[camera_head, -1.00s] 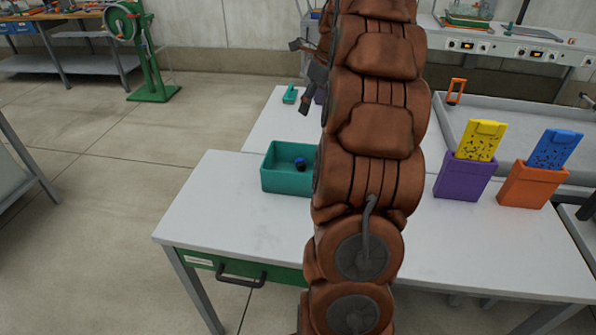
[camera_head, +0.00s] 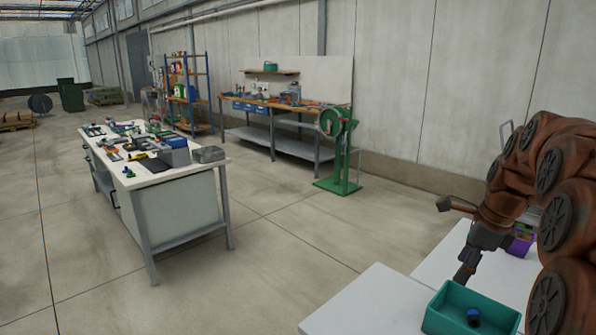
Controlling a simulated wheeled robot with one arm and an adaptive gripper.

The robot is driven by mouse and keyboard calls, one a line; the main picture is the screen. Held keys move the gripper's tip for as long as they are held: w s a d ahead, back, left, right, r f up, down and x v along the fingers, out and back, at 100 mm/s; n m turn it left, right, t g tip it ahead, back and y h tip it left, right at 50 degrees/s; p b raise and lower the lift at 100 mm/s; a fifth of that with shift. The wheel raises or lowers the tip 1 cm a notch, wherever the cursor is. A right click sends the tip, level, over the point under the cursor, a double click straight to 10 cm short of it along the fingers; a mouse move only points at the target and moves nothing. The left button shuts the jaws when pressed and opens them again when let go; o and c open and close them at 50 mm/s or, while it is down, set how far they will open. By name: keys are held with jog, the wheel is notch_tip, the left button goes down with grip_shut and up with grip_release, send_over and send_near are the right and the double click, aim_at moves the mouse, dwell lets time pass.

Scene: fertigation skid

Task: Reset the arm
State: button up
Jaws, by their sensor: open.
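My brown, ribbed arm comes in from the right edge of the head view, curving up and then down to the left. My gripper (camera_head: 456,240) is at the arm's end, its dark fingers spread wide apart and nothing visible between them. It is above the white table (camera_head: 365,305), just behind and above a teal bin (camera_head: 440,322). A small dark blue object (camera_head: 473,317) lies inside the bin. A purple container (camera_head: 519,246) shows partly behind the arm.
A cluttered workbench (camera_head: 183,210) stands at the left. A green stand with a wheel (camera_head: 338,150) and a long tool bench (camera_head: 270,105) are along the wall, near a blue shelf rack (camera_head: 208,95). The concrete floor between them is open.

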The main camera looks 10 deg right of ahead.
jog(key=s+a+f+n+g+p, duration=0.1)
jog(key=s+a+n, duration=0.55)
jog(key=a, duration=0.25)
jog(key=s+a+f+n+g+p, duration=0.1)
jog(key=s+a+n, duration=0.4)
jog(key=a+n, duration=0.4)
jog(key=s+a+f+n+g+p, duration=0.1)
jog(key=s+a+f+n, duration=0.1)
jog(key=s+n, duration=0.3)
jog(key=s+a+f+n+g+h, duration=0.1)
jog(key=s+a+n, duration=0.4)
jog(key=s, duration=0.5)
jog(key=shift+f+n+p, duration=0.35)
jog(key=shift+f+n, duration=0.1)
jog(key=shift+f, duration=0.35)
